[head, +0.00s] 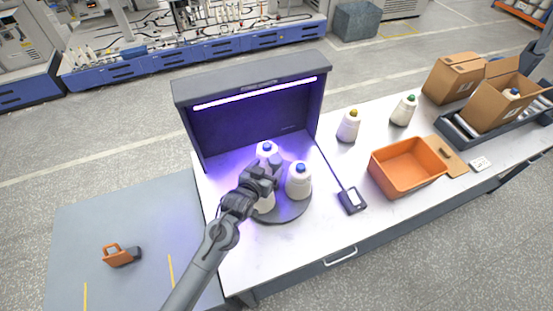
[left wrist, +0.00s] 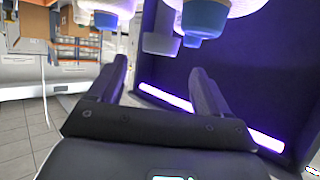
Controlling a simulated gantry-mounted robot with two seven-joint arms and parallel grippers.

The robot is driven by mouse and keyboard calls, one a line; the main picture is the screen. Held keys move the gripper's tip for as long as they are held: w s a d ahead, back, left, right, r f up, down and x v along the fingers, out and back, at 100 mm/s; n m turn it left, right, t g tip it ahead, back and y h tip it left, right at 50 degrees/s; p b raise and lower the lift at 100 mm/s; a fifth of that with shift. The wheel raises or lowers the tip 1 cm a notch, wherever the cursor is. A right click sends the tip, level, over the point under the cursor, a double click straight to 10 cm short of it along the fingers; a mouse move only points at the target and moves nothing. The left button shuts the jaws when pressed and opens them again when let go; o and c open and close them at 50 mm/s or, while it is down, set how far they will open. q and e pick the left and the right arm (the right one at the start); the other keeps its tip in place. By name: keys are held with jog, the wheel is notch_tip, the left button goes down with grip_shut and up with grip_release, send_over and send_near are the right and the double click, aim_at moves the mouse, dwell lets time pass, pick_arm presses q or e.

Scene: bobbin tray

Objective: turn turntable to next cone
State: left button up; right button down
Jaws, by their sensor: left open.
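A dark round turntable (head: 285,212) stands on the white bench in front of the purple-lit hood. White cones with blue tips stand on it: one at the back (head: 266,149), one at the right (head: 298,183), and one at the front left (head: 265,203), largely hidden by my gripper. My left gripper (head: 270,168) is over the turntable among the cones. In the left wrist view its fingers (left wrist: 158,66) are apart with nothing between them. Blue cone tips (left wrist: 205,18) hang at the top of that view, which looks upside down. Contact with a cone cannot be told. My right gripper is not in view.
The dark hood (head: 250,88) closes off the back of the turntable. To the right are a yellow-tipped cone (head: 348,127), a green-tipped cone (head: 403,110), an orange bin (head: 407,168), a small black device (head: 352,201) and cardboard boxes (head: 453,77). The bench front is clear.

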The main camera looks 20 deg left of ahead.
aim_at(275, 159)
pick_arm(q)
jog(key=x, duration=0.7)
jog(key=shift+w, duration=0.15)
jog(key=c, duration=1.4)
jog(key=shift+c, duration=0.2)
